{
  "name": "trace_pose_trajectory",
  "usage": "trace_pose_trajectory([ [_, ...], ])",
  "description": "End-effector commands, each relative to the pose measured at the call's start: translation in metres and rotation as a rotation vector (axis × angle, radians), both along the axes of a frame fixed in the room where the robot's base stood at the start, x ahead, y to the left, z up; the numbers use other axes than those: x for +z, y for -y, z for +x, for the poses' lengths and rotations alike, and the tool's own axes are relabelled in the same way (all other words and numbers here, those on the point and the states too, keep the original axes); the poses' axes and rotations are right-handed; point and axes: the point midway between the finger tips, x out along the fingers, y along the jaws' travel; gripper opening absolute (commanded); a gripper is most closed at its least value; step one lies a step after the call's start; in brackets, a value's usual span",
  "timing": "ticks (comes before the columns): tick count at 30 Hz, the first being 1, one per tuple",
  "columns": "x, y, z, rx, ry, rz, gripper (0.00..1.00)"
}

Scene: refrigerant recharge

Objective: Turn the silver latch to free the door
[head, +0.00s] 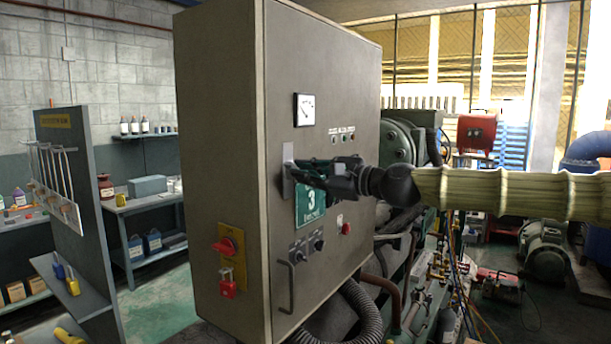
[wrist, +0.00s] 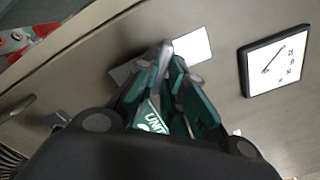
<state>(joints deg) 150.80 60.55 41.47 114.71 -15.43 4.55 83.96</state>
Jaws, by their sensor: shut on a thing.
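The grey control cabinet (head: 225,150) stands in the middle of the head view with its door (head: 335,80) shut. The silver latch sits near the door's left edge on a pale plate (head: 288,155). My gripper (head: 297,168) reaches in from the right and is shut on the latch. In the wrist view the fingertips (wrist: 168,62) meet around the silver latch (wrist: 166,48), in front of the pale plate (wrist: 188,46). The fingers hide most of the latch, so its exact angle is hard to tell.
A green number 3 sign (head: 310,207) is just below my gripper. A gauge (head: 304,110), knobs (head: 308,245) and a handle (head: 285,285) are on the door. A red switch with a red padlock (head: 228,285) is on the cabinet's left side. Machinery and hoses crowd the right.

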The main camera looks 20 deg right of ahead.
Motion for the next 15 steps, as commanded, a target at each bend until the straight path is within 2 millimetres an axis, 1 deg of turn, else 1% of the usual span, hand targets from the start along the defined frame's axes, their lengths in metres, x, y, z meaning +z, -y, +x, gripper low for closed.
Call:
trace_pose_trajectory([
  [1,0.0031,0.0016,0.0005,-0.004,0.023,-0.016,0.00],
  [15,0.0037,0.0023,0.0007,-0.006,0.170,-0.205,0.00],
])
